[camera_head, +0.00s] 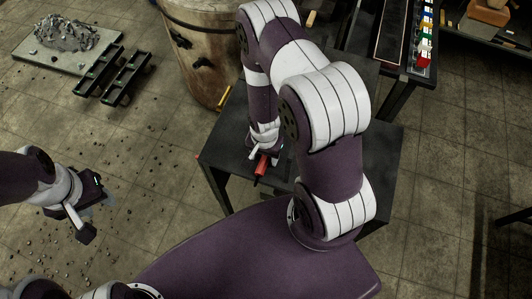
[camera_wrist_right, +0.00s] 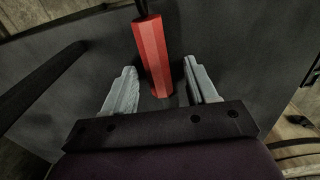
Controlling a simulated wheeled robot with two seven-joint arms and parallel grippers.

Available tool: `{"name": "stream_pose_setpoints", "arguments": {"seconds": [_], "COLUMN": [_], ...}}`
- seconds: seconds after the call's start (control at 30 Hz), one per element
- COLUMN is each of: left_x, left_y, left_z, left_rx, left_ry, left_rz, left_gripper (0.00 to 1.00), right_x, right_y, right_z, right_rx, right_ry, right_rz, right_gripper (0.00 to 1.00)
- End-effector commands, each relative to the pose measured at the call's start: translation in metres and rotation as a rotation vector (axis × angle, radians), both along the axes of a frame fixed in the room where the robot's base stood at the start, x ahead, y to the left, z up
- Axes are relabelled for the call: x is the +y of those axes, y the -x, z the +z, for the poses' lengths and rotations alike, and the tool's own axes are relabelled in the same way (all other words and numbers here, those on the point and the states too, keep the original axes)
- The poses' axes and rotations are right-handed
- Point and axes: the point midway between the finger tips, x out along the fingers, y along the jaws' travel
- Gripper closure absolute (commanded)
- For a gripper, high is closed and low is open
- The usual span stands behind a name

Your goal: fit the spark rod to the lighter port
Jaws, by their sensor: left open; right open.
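A red faceted handle (camera_wrist_right: 153,52), likely the spark rod's, lies over the dark table in the right wrist view, with a thin dark shaft at its upper end. It also shows as a small red piece (camera_head: 261,168) in the head view. My right gripper (camera_wrist_right: 160,66) is open, its two pale fingers on either side of the handle with gaps visible. In the head view my right gripper (camera_head: 262,157) is low over the table and partly hidden by my arm. My left gripper (camera_head: 91,207) is open and empty, over the floor at left. I cannot make out the lighter port.
The dark table (camera_head: 228,150) stands below my right arm. A large tan drum-like vessel (camera_head: 203,45) stands behind it. A slab with grey rubble (camera_head: 65,45) and black racks (camera_head: 115,75) lie at the back left. A bench with coloured items (camera_head: 425,45) is at the back right.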

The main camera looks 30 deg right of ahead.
Motion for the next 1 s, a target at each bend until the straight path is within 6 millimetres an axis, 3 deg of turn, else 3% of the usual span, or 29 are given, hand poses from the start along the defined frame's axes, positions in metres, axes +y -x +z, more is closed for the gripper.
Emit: {"name": "stream_pose_setpoints", "arguments": {"seconds": [0.13,0.3,0.67,0.77,1.0], "left_x": [0.000,0.000,0.000,0.000,0.000], "left_y": [0.000,0.000,0.000,0.000,0.000], "left_z": [0.000,0.000,-0.001,-0.003,-0.008], "left_rx": [0.000,0.000,0.000,0.000,0.000], "left_ry": [0.000,0.000,0.000,0.000,0.000], "left_rz": [0.000,0.000,0.000,0.000,0.000], "left_gripper": [0.57,0.57,0.57,0.57,0.57], "right_x": [0.000,0.000,0.000,0.000,0.000], "right_y": [0.000,0.000,0.000,-0.001,-0.001], "right_z": [0.000,0.000,0.006,0.020,0.078], "right_rx": [0.000,0.000,0.000,-0.003,-0.006], "right_ry": [0.000,0.000,0.000,0.000,0.000], "right_rz": [0.000,0.000,0.001,0.001,0.001], "right_gripper": [0.43,0.98,1.00,1.00,1.00]}}
